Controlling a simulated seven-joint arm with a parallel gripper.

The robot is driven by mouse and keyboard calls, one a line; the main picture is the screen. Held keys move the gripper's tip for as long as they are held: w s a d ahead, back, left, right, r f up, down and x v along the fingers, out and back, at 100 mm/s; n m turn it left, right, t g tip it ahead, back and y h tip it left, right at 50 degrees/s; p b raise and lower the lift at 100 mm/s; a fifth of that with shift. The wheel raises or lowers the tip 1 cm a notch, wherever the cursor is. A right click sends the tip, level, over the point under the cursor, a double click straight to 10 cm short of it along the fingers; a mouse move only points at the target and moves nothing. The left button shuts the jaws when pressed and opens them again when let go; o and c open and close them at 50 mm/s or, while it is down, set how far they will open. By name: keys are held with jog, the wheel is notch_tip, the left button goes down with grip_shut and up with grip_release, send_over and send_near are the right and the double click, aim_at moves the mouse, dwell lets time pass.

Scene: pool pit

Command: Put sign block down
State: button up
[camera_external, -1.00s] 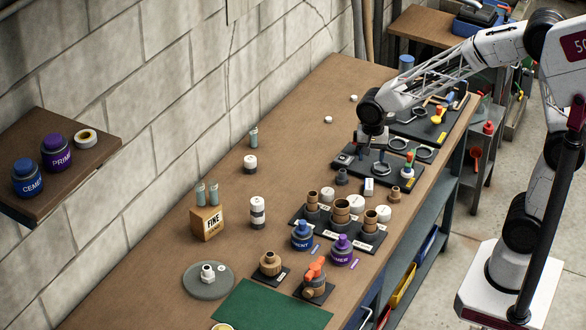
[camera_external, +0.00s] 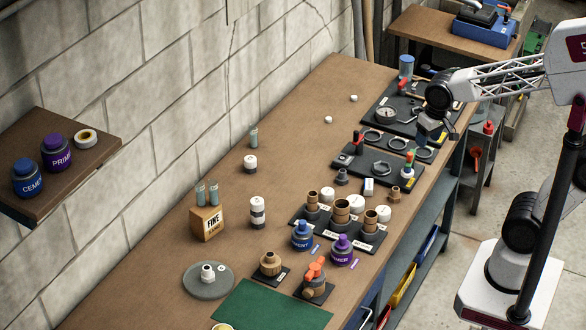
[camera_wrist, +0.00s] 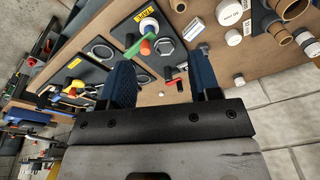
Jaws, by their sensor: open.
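A tan block with a white face marked "FINE" (camera_external: 208,223) stands upright on the bench at the middle left, with two small grey-green cylinders on top. A small white block with a dark mark (camera_external: 369,187) stands near the front edge of the middle black tray. I cannot tell for certain which one is the sign block. My gripper (camera_external: 432,130) is above the far right side of the bench, near the far tray, well apart from both blocks. Its blue fingers (camera_wrist: 160,62) are apart in the wrist view, with nothing held between them.
The middle black tray (camera_external: 392,165) and the far black tray (camera_external: 375,103) hold rings and tools. Cups and white caps stand nearer, with a blue jar (camera_external: 302,237) and a purple jar (camera_external: 342,250). The left wall side of the bench (camera_external: 290,130) is mostly clear.

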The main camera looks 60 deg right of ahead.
jog(key=s+r+n, duration=0.1)
jog(key=s+n, duration=0.3)
jog(key=s, duration=0.4)
jog(key=shift+s+d+r+t, duration=0.3)
jog(key=shift+d+t, duration=0.1)
dwell(0.8)
